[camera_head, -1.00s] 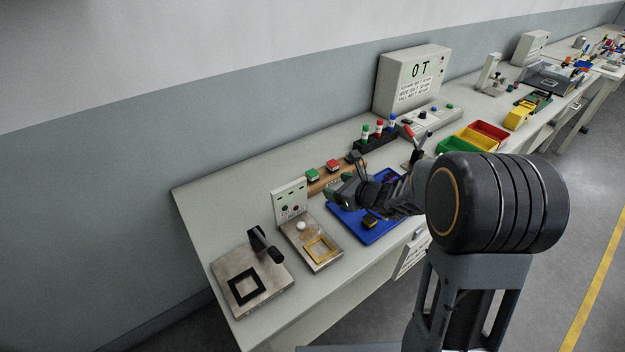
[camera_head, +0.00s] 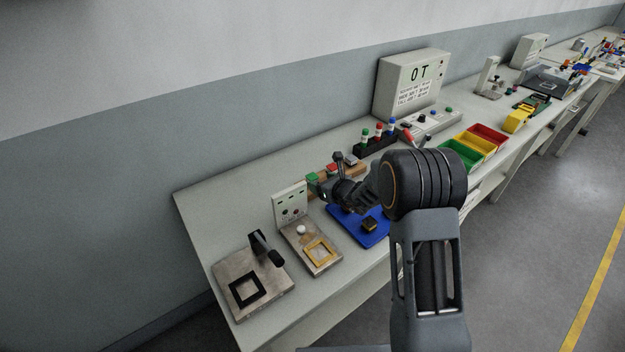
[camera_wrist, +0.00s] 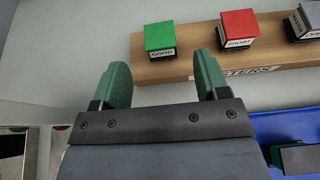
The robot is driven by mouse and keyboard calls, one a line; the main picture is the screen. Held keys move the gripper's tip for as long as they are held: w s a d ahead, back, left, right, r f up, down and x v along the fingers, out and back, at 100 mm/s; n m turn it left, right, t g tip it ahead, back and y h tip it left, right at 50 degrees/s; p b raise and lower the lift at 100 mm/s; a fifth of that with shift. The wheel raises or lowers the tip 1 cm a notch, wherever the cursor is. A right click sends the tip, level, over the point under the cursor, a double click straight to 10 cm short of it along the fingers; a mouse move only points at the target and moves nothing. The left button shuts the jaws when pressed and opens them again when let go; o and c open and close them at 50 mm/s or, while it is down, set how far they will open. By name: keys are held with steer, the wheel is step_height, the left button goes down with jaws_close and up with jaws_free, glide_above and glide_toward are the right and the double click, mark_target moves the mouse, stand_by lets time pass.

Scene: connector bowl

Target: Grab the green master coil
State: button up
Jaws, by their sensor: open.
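The green master coil (camera_wrist: 160,37) is a green-topped block with a white label reading GOOD. It sits at the left end of a wooden holder (camera_wrist: 190,68) marked MASTERS. In the head view the green coil (camera_head: 312,178) is at the left of the row, close to my gripper. My gripper (camera_wrist: 161,72) is open and empty.
A red coil (camera_wrist: 238,26) labelled SHORT and a grey one (camera_wrist: 308,22) stand right of the green coil. A blue tray (camera_head: 345,226) lies in front of the holder. A white panel (camera_head: 290,203) stands to the left. Some bare table lies behind the holder.

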mark_target(315, 179)
steer(key=shift+p+x, duration=0.4)
steer(key=shift+x, duration=1.55)
steer(key=shift+r, duration=0.1)
steer(key=c, duration=1)
